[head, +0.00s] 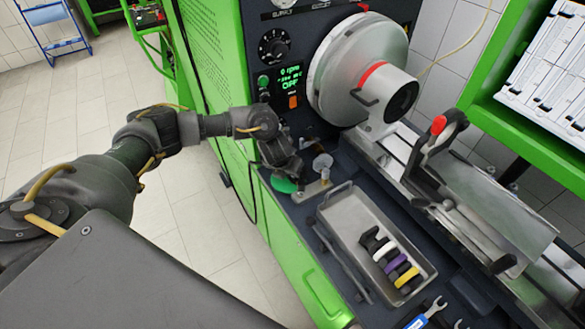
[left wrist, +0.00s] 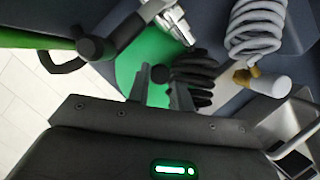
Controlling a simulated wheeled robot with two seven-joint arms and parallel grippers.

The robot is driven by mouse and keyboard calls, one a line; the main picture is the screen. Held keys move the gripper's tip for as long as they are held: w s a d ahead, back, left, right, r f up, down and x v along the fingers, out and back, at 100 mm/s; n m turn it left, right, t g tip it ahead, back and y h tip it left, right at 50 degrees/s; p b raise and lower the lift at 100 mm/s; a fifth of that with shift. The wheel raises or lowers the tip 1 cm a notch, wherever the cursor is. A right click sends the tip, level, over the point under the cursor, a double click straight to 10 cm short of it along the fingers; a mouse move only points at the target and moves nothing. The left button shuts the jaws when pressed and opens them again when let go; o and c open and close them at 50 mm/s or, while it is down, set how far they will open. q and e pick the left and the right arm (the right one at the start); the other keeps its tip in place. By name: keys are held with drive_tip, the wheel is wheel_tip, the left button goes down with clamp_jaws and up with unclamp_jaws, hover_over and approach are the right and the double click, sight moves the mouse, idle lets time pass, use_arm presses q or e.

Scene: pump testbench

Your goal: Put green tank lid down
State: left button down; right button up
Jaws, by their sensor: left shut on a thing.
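The green tank lid (head: 283,185) is a flat green disc at the left edge of the dark bench top. It also shows in the left wrist view (left wrist: 132,58), just beyond the fingers. My left gripper (head: 290,170) reaches down over the lid from the left. In the left wrist view its fingers (left wrist: 160,88) are close together at the lid, shut on it; the exact contact is partly hidden. I cannot tell whether the lid touches the surface under it. My right gripper is not in view.
A metal tray (head: 345,215) with black, white, purple and yellow parts lies to the right. A grey coiled hose (left wrist: 255,28) and a black ribbed part (left wrist: 195,72) are close by. The control panel (head: 285,75) rises behind.

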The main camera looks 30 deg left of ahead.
use_arm(q)
drive_tip(key=shift+w+d+r, duration=0.15)
drive_tip(key=shift+w+d, duration=0.35)
drive_tip(key=shift+w, duration=0.3)
drive_tip(key=shift+w+d+p, duration=0.1)
drive_tip(key=shift+w+p, duration=0.1)
drive_tip(key=shift+p, duration=0.3)
drive_tip(key=shift+f, duration=0.35)
drive_tip(key=shift+s, duration=0.1)
drive_tip(key=shift+f, duration=0.1)
drive_tip(key=shift+f, duration=0.15)
drive_tip(key=c, duration=1.3)
unclamp_jaws()
drive_tip(key=shift+o, duration=0.2)
